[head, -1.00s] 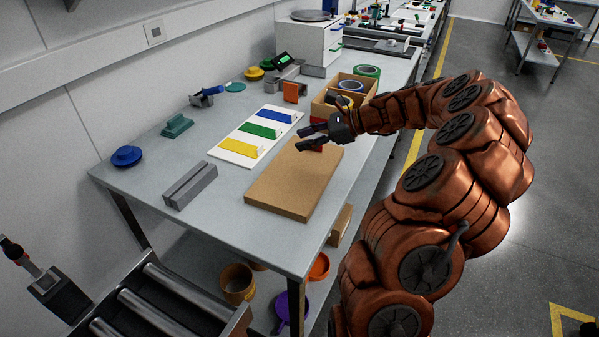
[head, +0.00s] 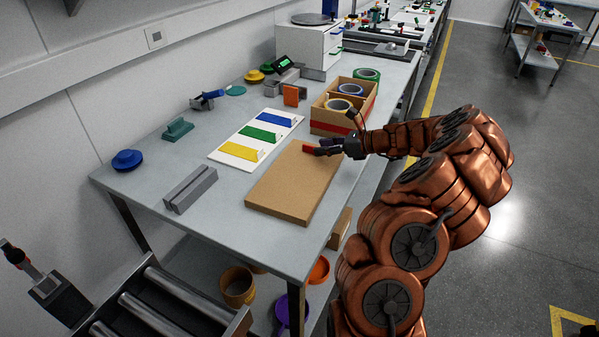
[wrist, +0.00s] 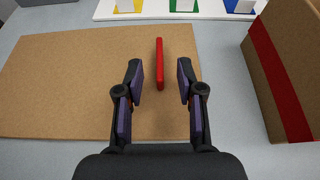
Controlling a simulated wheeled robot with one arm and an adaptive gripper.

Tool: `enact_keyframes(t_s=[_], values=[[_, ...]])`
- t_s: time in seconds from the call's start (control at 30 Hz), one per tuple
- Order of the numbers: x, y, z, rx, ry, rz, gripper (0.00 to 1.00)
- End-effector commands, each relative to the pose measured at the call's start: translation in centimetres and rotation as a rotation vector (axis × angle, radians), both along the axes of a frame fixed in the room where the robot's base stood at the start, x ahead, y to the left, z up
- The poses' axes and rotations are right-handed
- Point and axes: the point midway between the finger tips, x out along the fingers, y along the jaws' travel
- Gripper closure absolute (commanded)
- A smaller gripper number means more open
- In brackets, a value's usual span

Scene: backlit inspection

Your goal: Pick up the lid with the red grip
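The lid is a flat tan board (head: 285,190) lying on the grey table. It also fills the left and middle of the wrist view (wrist: 60,90). Its red grip (wrist: 161,65) is a narrow upright bar near the lid's far right part, and it shows partly behind my fingers in the head view (head: 308,149). My gripper (wrist: 160,70) is open, with one finger on each side of the grip's line. The near part of the grip lies between the fingertips, with gaps on both sides. In the head view my gripper (head: 326,148) is low over the lid.
A cardboard box (head: 326,117) with a red stripe and tape rolls stands close by, right of my fingers in the wrist view (wrist: 255,90). A white panel (head: 222,153) with coloured blocks lies beyond the lid. A grey slotted block (head: 190,188) sits left.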

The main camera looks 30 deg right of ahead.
Motion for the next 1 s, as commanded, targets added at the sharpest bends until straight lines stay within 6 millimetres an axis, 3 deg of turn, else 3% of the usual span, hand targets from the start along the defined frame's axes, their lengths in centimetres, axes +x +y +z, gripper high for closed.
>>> enact_keyframes(t_s=[0.13, 0.4, 0.77, 1.0], values=[[1.5, 1.0, -0.7, 0.001, 0.002, 0.001, 0.62], [1.7, 1.2, -0.9, 0.000, 0.000, 0.000, 0.62], [1.7, 1.2, -0.9, -0.001, 0.001, 0.000, 1.00], [1.7, 1.2, -0.9, 0.001, 0.001, 0.000, 1.00]])
